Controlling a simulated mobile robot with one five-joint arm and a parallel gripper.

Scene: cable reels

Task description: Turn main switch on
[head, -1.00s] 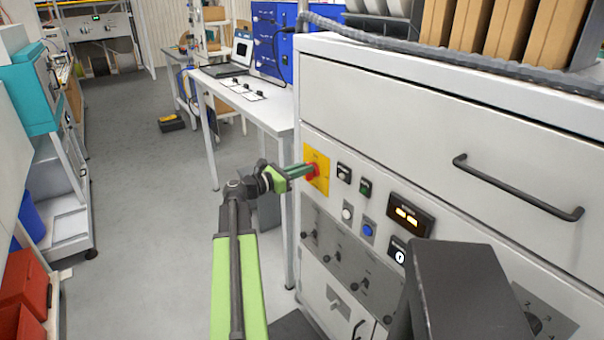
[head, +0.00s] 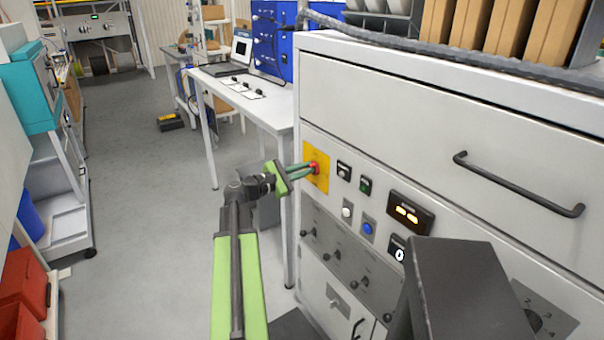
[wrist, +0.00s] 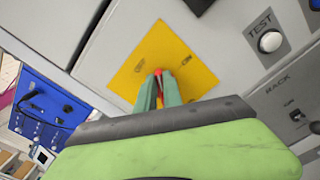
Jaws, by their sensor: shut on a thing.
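The main switch is a red rotary knob (head: 314,167) on a yellow plate (head: 322,180) at the left end of the white machine's front panel. My gripper (head: 311,169) reaches it from the left, its green fingers shut on the knob. In the wrist view the fingers (wrist: 159,90) close around the red knob (wrist: 158,72), of which only a little shows between the tips. The yellow plate (wrist: 185,60) appears tilted there, with an "ON" mark to the right of the knob. The fingers hide most of the knob.
Right of the plate are small buttons, a blue button (head: 367,228), an amber display (head: 410,213) and several toggle switches below. A drawer handle (head: 518,185) sticks out above. A white table (head: 250,105) stands behind the machine.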

